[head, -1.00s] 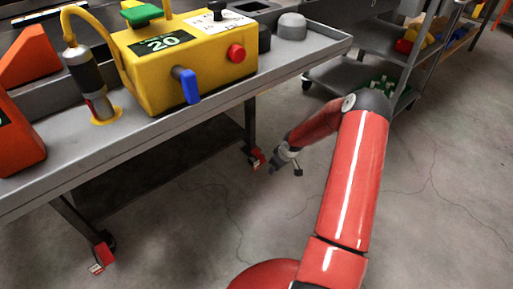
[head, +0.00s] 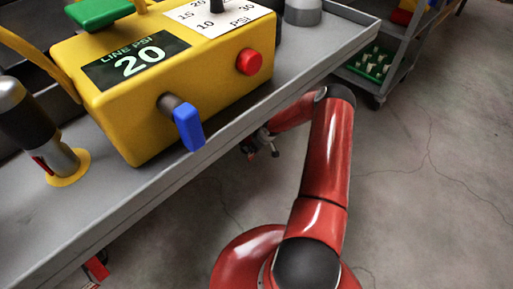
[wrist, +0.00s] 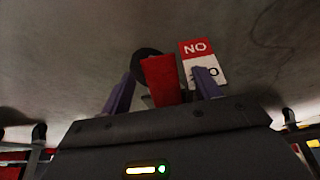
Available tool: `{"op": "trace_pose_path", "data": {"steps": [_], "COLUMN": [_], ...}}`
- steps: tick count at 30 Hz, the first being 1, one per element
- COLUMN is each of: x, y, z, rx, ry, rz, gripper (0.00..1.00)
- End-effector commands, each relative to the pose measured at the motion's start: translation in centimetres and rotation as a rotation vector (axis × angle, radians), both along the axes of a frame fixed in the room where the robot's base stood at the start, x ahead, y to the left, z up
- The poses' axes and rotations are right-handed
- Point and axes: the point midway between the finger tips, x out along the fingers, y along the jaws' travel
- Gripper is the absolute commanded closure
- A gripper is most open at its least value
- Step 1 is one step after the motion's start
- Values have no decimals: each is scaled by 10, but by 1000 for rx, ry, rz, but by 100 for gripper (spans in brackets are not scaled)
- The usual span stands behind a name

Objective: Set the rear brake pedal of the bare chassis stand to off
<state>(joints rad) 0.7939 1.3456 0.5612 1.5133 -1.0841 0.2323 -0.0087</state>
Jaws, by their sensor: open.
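In the wrist view, a red brake pedal (wrist: 162,78) on a dark caster wheel (wrist: 145,62) lies between the two purple fingers of my gripper (wrist: 165,83). The fingers are open, one on each side of the pedal; I cannot tell whether they touch it. A red and white tag (wrist: 200,64) with "NO" on it is just right of the pedal, partly hidden by the right finger. In the head view, my gripper (head: 262,146) is low beside the grey stand (head: 340,46), and its pedal is not clear. Another red pedal (head: 97,267) shows under the stand at lower left.
On the stand are a yellow box (head: 150,110) reading "LINE PSI 20", with a blue lever (head: 188,127) and red button (head: 248,62), and a black-and-silver cylinder (head: 40,130). A grey cart (head: 400,62) stands at upper right. The floor at right is clear.

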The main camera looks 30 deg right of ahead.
Motion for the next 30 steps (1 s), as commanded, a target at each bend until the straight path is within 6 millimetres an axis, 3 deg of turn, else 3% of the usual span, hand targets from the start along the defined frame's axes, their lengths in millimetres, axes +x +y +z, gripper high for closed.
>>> {"op": "trace_pose_path", "data": {"steps": [11,24,30], "x": [3,2,4], "y": [1,1,1], "z": [-6,-6,-4], "rx": [0,0,-14], "ry": [0,0,27], "rz": [0,0,-1], "gripper": [40,97,100]}}
